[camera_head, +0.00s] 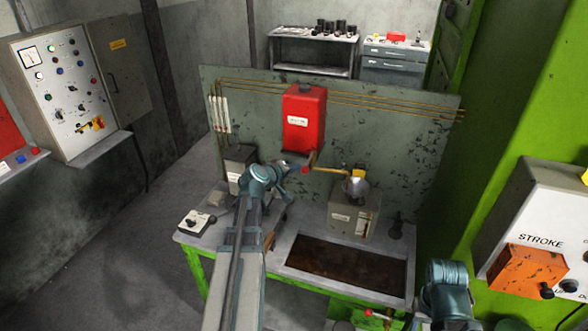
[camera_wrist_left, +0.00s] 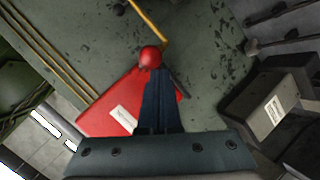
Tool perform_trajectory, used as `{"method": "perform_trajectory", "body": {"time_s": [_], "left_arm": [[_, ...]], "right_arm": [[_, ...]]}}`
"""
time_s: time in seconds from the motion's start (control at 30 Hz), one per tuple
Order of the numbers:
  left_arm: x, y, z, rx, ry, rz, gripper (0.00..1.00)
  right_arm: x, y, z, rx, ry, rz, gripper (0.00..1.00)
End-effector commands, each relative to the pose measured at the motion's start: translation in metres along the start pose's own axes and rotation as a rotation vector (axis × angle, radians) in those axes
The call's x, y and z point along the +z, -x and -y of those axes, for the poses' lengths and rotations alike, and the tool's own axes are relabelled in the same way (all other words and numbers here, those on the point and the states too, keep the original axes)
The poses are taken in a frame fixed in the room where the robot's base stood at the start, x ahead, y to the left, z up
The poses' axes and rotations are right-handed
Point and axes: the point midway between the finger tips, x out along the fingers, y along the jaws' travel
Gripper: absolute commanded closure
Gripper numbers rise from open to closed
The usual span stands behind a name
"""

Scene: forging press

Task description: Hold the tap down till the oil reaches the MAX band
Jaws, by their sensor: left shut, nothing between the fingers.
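The red oil tank (camera_head: 303,118) is fixed to the upright panel and also shows in the left wrist view (camera_wrist_left: 105,112). The tap's red ball knob (camera_wrist_left: 150,57) is below the tank, beside the start of a brass pipe (camera_head: 330,171). My left gripper (camera_wrist_left: 158,72) is shut and empty; its fingertips are at the knob, and I cannot tell whether they touch. The pipe leads toward a grey reservoir (camera_head: 342,219) with a small gauge strip on its front. The oil level and MAX band are too small to read.
A dark sunken tray (camera_head: 345,265) lies in the bench front. A small switch box (camera_head: 194,222) is at the bench's left, and a dark grey box (camera_head: 238,170) stands behind my left arm. The STROKE panel (camera_head: 540,240) is at the right.

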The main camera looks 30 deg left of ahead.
Motion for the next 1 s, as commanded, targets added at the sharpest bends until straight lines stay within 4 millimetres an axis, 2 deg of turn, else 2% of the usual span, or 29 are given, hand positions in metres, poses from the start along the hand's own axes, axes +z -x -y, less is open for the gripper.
{"method": "perform_trajectory", "body": {"time_s": [0.4, 0.83, 1.0], "left_arm": [[-0.006, 0.007, -0.013, 0.0, -0.001, 0.003, 1.0], [-0.008, 0.006, -0.015, 0.0, -0.001, 0.003, 1.0], [-0.016, 0.004, -0.025, 0.001, -0.001, 0.004, 1.0]], "right_arm": [[0.001, 0.016, -0.002, 0.0, 0.0, 0.0, 0.53], [0.001, 0.018, -0.002, 0.0, 0.001, 0.001, 0.53], [0.002, 0.029, -0.003, 0.0, 0.002, 0.001, 0.53]]}}
